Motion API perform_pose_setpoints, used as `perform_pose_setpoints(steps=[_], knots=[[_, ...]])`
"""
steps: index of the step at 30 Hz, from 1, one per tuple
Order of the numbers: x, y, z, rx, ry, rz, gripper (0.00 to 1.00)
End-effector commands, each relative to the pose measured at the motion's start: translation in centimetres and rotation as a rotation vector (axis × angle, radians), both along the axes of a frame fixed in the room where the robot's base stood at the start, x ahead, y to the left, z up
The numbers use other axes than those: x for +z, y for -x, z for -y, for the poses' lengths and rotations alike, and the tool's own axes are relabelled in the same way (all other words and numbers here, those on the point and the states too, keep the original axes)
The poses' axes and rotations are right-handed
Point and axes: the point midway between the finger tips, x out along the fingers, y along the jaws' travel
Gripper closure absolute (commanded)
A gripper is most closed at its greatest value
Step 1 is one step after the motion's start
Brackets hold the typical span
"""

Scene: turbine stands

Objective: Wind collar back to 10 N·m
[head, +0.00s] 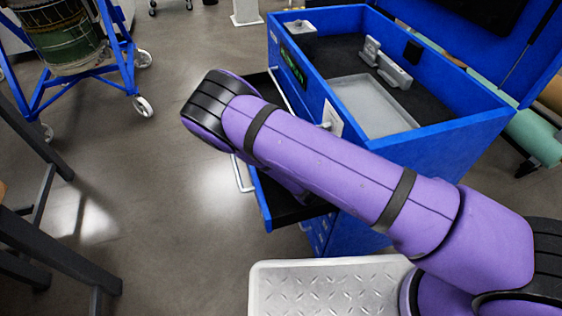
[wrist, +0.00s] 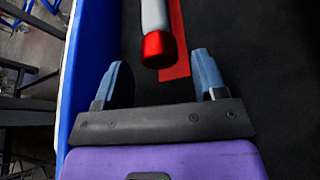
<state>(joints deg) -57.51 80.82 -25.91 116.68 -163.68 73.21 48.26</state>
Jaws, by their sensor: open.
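In the wrist view my gripper (wrist: 162,88) is open, its two blue-grey fingers apart with nothing between the tips. Just ahead of the fingers is a grey cylindrical handle with a red end (wrist: 158,48), probably the torque wrench with the collar. It lies over a red strip (wrist: 176,62) on a dark surface. Its far part is cut off by the frame edge, and no scale can be read. In the head view my purple arm reaches toward the blue tool chest and hides the gripper and the tool.
The blue tool chest (head: 455,140) has its lid up and a drawer (head: 283,205) pulled out. A grey tray (head: 365,105) and grey fittings (head: 388,64) sit in its top. A wheeled blue stand (head: 108,50) is at upper left. Open floor (head: 170,200) lies left of the drawer.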

Motion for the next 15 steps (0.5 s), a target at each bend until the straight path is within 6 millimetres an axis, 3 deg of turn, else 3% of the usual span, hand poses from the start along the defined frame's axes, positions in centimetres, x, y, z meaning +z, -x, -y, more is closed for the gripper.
perform_pose_setpoints(steps=[9,15], knots=[[2.2,5.1,2.1,-0.002,-0.001,-0.002,0.36],[3.0,7.0,2.9,-0.001,0.0,-0.001,0.36]])
